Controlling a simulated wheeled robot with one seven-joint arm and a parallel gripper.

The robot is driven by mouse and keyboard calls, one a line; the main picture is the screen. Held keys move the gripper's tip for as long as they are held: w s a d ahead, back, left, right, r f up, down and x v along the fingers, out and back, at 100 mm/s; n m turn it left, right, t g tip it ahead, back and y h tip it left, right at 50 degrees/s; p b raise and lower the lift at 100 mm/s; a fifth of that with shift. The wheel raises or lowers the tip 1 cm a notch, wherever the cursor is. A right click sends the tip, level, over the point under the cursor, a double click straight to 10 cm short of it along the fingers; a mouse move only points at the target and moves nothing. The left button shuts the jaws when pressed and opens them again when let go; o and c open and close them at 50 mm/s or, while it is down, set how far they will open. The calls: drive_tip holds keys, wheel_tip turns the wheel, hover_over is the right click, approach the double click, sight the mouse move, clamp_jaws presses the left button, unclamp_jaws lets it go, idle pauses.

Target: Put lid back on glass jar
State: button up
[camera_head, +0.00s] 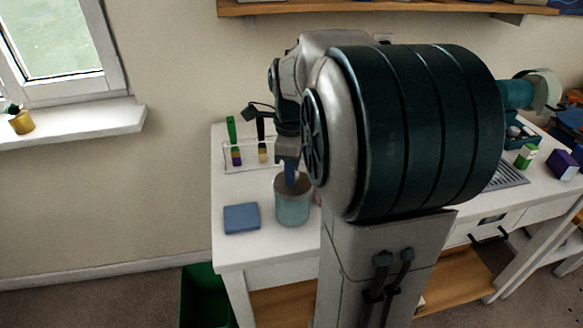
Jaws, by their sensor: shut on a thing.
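My gripper (290,162) is above the jar's mouth, pointing down and shut on a narrow blue thing (291,176). No separate lid can be made out. My arm hides the area right of the jar.
A flat blue square (241,218) lies left of the jar. Behind stands a clear rack (236,168) with coloured items. A green bin (203,298) is on the floor at left. A small green-and-white box (525,156) and a purple box (562,164) stand at right.

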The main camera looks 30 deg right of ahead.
drive_tip(key=o, duration=1.5)
drive_tip(key=shift+r+p, duration=3)
drive_tip(key=shift+r, duration=0.55)
clamp_jaws()
